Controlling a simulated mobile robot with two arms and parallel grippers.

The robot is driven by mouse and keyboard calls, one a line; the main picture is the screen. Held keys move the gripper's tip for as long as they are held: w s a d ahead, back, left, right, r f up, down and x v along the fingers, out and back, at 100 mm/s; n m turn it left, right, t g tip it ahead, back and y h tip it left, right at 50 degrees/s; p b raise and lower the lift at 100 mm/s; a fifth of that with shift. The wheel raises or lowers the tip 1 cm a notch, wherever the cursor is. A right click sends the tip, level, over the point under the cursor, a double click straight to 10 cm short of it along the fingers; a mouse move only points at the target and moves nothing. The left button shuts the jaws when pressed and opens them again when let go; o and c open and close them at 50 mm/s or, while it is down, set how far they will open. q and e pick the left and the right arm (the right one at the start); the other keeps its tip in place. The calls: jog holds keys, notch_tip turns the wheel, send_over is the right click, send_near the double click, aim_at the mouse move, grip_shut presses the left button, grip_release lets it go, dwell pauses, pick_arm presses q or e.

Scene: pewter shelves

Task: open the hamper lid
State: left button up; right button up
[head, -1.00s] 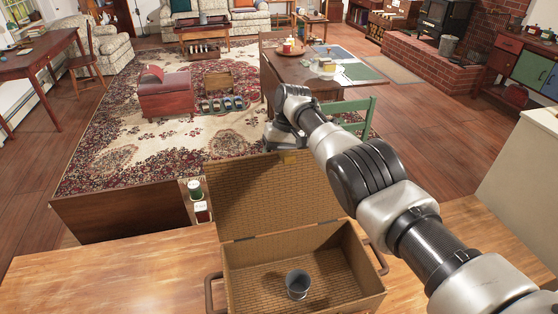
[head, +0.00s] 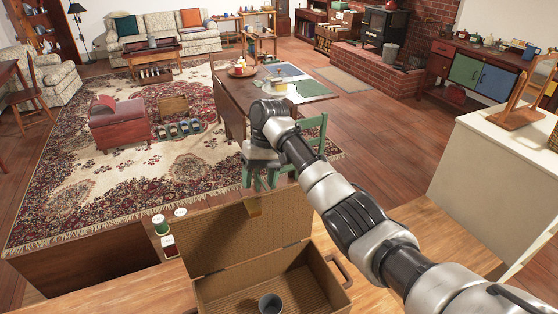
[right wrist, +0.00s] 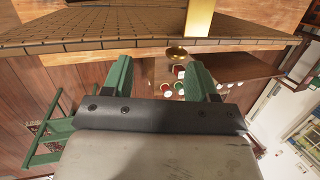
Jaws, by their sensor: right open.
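The wicker hamper (head: 327,279) stands on the wooden counter. Its lid (head: 222,245) is swung up and stands open, leaning back from the hinge side. A brass clasp (head: 252,207) sits at the lid's upper edge; it also shows in the right wrist view (right wrist: 200,18). A grey metal cup (head: 270,303) is inside the hamper. My right gripper (head: 259,178) is just beyond the lid's upper edge, apart from the clasp. In the right wrist view its green fingers (right wrist: 160,78) are spread with nothing between them. My left gripper is not in view.
Small jars (head: 163,225) stand just left of the lid. A green chair (head: 313,138) and a wooden table (head: 232,100) are beyond my right gripper. A pale cabinet (head: 485,170) stands at the right. Bare counter (head: 120,295) lies left of the hamper.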

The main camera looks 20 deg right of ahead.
jog(key=s+d+r+p, duration=0.2)
jog(key=d, duration=0.1)
jog(key=shift+s+d+r, duration=0.1)
jog(key=shift+s+r, duration=0.2)
jog(key=shift+s, duration=0.05)
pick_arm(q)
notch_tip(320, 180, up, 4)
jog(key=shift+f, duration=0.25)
pick_arm(e)
jog(key=shift+s+d+r, duration=0.25)
jog(key=shift+s+d, duration=0.1)
jog(key=shift+s, duration=0.05)
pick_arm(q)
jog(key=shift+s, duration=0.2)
pick_arm(e)
jog(key=shift+s+f, duration=0.1)
